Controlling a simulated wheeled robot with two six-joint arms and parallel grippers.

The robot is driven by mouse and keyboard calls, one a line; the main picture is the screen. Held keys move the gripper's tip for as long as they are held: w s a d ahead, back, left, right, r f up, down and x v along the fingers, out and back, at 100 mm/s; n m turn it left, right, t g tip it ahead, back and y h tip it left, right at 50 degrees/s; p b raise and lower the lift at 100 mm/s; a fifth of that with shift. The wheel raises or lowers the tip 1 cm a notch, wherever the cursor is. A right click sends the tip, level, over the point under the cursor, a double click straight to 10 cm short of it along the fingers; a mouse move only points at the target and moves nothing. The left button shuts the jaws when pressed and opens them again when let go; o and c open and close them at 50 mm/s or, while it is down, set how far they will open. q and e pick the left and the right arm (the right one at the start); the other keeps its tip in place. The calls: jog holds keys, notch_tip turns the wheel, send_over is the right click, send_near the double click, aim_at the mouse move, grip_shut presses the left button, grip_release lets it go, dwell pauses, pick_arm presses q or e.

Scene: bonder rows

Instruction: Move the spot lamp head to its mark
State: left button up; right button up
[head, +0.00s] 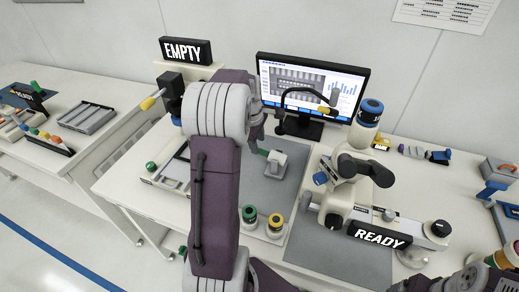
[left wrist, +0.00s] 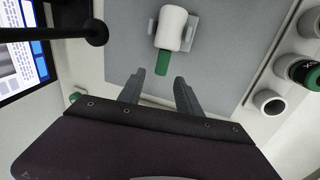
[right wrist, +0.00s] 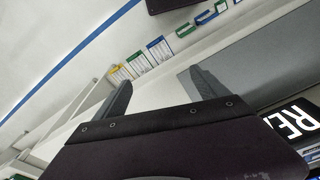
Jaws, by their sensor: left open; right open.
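My left gripper (left wrist: 158,90) is open and empty. Its fingers point toward a white block (left wrist: 172,28) with a green handle (left wrist: 163,62), apart from it. My right gripper (right wrist: 158,88) is open and empty. I cannot make out the mark.
The monitor (head: 312,82) stands at the back. A white machine (head: 350,190) and a READY sign (head: 380,236) are at the right. Green-ringed (head: 249,214) and yellow-ringed (head: 275,222) pots stand near the front. The grey mat (head: 283,190) has free room.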

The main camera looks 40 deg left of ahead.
pick_arm(q)
jog(key=x, duration=0.3)
jog(key=shift+s+a+f, duration=0.1)
jog(key=shift+s+a, duration=0.1)
jog(key=shift+a, duration=0.1)
jog(key=shift+w+f, duration=0.1)
jog(key=shift+f, duration=0.25)
jog(key=shift+w+d+f, duration=0.1)
jog(key=shift+w+d, duration=0.05)
grip_shut()
dwell(0.7)
